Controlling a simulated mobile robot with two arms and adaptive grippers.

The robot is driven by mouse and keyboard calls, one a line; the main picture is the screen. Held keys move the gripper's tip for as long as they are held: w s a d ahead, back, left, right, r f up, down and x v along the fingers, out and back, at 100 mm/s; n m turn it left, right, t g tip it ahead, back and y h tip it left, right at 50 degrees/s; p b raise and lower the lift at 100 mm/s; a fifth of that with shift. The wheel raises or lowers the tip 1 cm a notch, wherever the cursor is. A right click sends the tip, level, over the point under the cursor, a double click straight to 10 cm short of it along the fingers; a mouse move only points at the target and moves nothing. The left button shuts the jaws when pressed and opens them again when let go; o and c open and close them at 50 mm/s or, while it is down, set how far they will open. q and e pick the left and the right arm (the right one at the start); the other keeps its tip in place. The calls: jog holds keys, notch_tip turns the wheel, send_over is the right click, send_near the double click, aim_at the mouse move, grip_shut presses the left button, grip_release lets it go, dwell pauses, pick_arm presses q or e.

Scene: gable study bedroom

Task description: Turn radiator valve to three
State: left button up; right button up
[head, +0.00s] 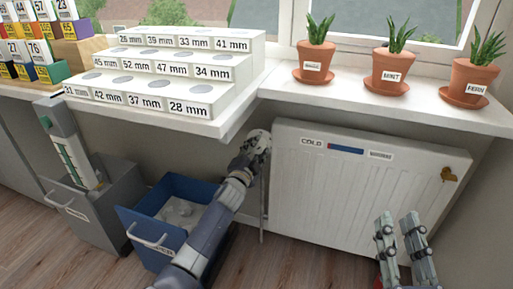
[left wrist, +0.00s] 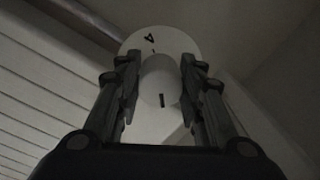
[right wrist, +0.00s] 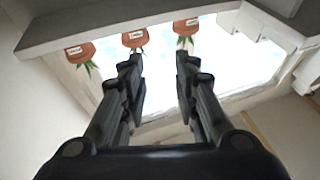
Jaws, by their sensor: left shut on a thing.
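A white radiator (head: 365,200) with a "COLD" label and a blue-red strip hangs under the window sill. My left gripper (head: 258,142) is at its upper left side, and there it hides most of the valve. In the left wrist view the round white valve knob (left wrist: 160,82) sits between the fingers of my left gripper (left wrist: 160,85), shut on it. A dark pointer mark shows on the knob, and a "4" shows on the white disc (left wrist: 145,42) behind it. Other numbers are hidden or too dark to read. My right gripper (head: 402,235) is open and empty in front of the radiator's right part.
Potted plants (head: 392,72) and a stepped white rack (head: 180,70) with mm labels stand on the sill (head: 285,88). A blue bin (head: 135,222) and a grey bin (head: 105,218) stand on the floor left of my left arm. A brass-coloured fitting (head: 449,174) is on the radiator's right.

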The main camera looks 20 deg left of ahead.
pick_arm(q)
jog(key=shift+m, duration=1.9)
jog(key=m, duration=0.3)
jog(key=shift+m, duration=0.4)
jog(key=m, duration=0.2)
jog(key=shift+a+m+p, duration=0.1)
jog(key=shift+m+p, duration=0.2)
jog(key=shift+m, duration=0.1)
jog(key=shift+r+m, duration=0.1)
jog(key=shift+m, duration=0.8)
jog(key=m, duration=0.3)
jog(key=shift+r+m+h+p, duration=0.1)
jog(key=shift+m+h+p, duration=0.2)
jog(key=shift+m+p, duration=0.1)
jog(key=m+p, duration=0.2)
jog(key=m, duration=0.5)
jog(key=shift+d+m, duration=0.2)
jog(key=shift+m, duration=0.3)
pick_arm(e)
jog(key=s+d+f+g+h, duration=0.1)
jog(key=s+f+g, duration=0.1)
jog(key=f+g, duration=0.3)
jog(key=s+d+f+g+h, duration=0.1)
jog(key=f+g, duration=0.4)
jog(key=f, duration=0.7)
jog(key=shift+s+d+f+h, duration=0.25)
jog(key=shift+s+d+h, duration=0.15)
jog(key=shift+d+h, duration=0.25)
